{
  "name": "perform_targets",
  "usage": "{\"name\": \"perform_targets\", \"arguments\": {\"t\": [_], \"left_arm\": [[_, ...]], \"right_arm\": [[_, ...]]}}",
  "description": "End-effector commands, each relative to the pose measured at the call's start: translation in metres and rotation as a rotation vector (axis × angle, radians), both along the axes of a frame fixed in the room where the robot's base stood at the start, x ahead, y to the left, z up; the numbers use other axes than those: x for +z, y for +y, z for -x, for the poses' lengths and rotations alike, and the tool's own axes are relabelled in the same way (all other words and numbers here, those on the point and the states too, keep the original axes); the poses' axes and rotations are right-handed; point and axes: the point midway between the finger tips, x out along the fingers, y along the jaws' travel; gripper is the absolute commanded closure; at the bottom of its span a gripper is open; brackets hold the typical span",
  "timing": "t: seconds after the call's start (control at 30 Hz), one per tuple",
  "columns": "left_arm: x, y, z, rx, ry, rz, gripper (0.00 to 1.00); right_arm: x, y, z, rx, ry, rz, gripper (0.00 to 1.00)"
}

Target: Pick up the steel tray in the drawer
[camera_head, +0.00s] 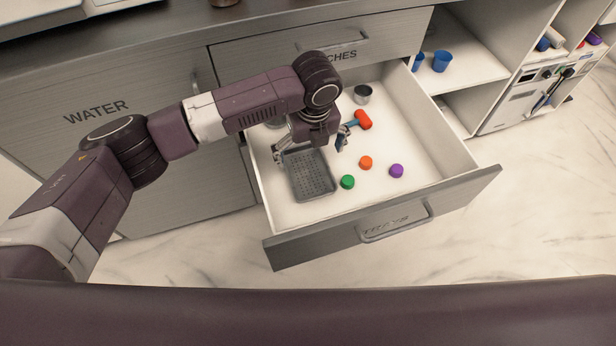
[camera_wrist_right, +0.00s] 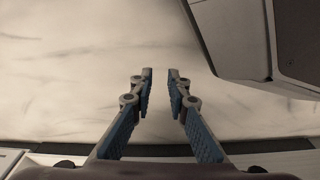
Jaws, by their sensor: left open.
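The steel tray (camera_head: 312,178), grey, rectangular and perforated, lies on the floor of the open drawer (camera_head: 440,193), whose front is labelled TRAYS. It is in the left half of the drawer. My left gripper (camera_head: 310,150) reaches down into the drawer over the far end of the tray. Its fingers are spread wide, one at the tray's left side and one to its right, with nothing held between them. The gripper body hides part of the tray's far end. My right gripper (camera_wrist_right: 160,75) shows in the right wrist view, open and empty over a pale marbled floor.
Green (camera_head: 347,182), orange (camera_head: 366,162) and purple (camera_head: 397,171) caps lie right of the tray. A red-headed hammer (camera_head: 363,119) and a metal cup (camera_head: 362,94) are farther back. Blue cups (camera_head: 441,61) stand on an open shelf.

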Motion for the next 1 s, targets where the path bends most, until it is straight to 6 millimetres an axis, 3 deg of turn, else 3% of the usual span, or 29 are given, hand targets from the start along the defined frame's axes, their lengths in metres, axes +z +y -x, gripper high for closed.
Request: {"name": "perform_targets", "arguments": {"t": [0.37,0.63,1.0], "left_arm": [[-0.035,0.004,-0.005,-0.010,0.000,-0.010,0.04],[-0.071,0.004,-0.009,-0.010,0.001,-0.009,0.04],[-0.078,0.004,-0.011,-0.010,-0.002,-0.008,0.06]], "right_arm": [[0.014,0.002,-0.015,-0.003,-0.013,-0.001,0.85],[0.037,0.004,-0.031,-0.006,-0.029,-0.004,0.85],[0.044,0.005,-0.034,-0.006,-0.030,-0.003,0.85]]}}
